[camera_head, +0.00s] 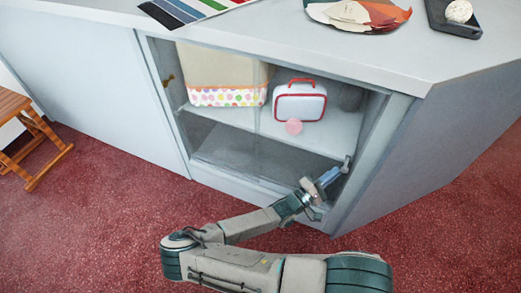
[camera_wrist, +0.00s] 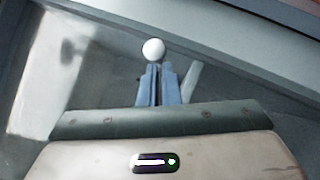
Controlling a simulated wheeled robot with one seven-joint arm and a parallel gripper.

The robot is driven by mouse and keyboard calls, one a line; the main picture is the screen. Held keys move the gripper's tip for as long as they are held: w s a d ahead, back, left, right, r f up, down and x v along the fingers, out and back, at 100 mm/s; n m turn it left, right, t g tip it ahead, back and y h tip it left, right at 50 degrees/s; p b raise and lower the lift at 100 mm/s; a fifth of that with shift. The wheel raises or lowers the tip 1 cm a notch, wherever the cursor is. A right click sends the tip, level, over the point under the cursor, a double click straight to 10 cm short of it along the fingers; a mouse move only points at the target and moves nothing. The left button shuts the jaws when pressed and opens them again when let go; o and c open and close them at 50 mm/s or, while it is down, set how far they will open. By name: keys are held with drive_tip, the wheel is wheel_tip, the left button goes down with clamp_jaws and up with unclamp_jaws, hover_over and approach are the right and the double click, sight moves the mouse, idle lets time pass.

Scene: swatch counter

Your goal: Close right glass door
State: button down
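The cabinet's glass front is in the head view, with a vertical glass edge near the middle of the opening. The right glass door (camera_head: 305,145) is see-through, so its exact extent and how far it stands open are hard to tell. A small pale round knob (camera_wrist: 153,50) shows in the wrist view, just beyond my fingertips. In the head view my gripper (camera_head: 338,171) is at the lower right of the opening, by the right frame. In the wrist view my gripper (camera_wrist: 157,72) has its two blue-grey fingers almost together, with nothing visible between them. Whether they touch the knob is unclear.
The counter top (camera_head: 290,40) overhangs above. A wooden stool (camera_head: 30,135) stands left on the red carpet.

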drive_tip(key=shift+s+d, duration=0.1)
drive_tip(key=shift+d, duration=0.1)
drive_tip(key=s+a+f, duration=0.2)
drive_tip(key=a+f, duration=0.1)
drive_tip(key=a, duration=0.3)
drive_tip(key=s+a+f, duration=0.2)
drive_tip(key=a, duration=0.4)
drive_tip(key=s+d+r+m+g+y+p, duration=0.1)
drive_tip(key=s+r+m+g+y+p, duration=0.2)
drive_tip(key=r, duration=1.5)
drive_tip(key=s+d+r+m+g+y+p, duration=0.2)
drive_tip(key=r+y+p, duration=0.6)
drive_tip(key=r, duration=0.9)
drive_tip(key=s+d+r+m+g+y+p, duration=0.1)
drive_tip(key=s+r+m+g+y+p, duration=0.3)
drive_tip(key=r, duration=1.4)
drive_tip(key=shift+s+d+r+m+g+y+p, duration=0.25)
drive_tip(key=shift+s+m+y+p, duration=0.9)
drive_tip(key=shift+p, duration=0.65)
